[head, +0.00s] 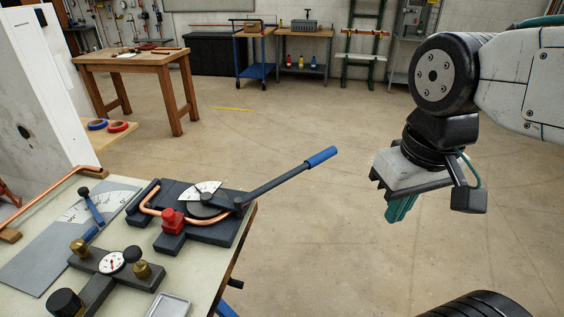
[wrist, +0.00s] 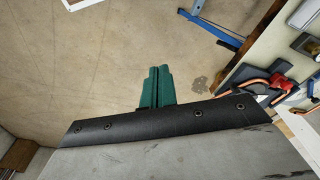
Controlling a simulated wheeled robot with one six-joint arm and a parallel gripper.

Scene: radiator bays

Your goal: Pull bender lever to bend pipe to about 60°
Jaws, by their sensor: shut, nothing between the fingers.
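The pipe bender (head: 215,222) is a dark block near the right edge of the workbench, with a red clamp (head: 172,221) and a white angle scale (head: 202,190). A copper pipe (head: 150,200) lies bent in it; I cannot read its angle. The bender lever (head: 285,179) is a dark bar with a blue handle (head: 321,156) that sticks out past the bench edge, up and right. My gripper (head: 398,210) hangs right of the handle, clear of it, with its teal fingers (wrist: 157,88) together and empty. In the wrist view the bender's red clamp (wrist: 282,82) shows at the right; the blue handle is not clear there.
The workbench (head: 60,188) also holds a dial gauge (head: 111,262), a grey plate (head: 40,255) with a second small lever (head: 90,205), and a small tray (head: 168,306). Open floor (head: 330,240) lies between bench and gripper. A wooden table (head: 130,60) stands behind.

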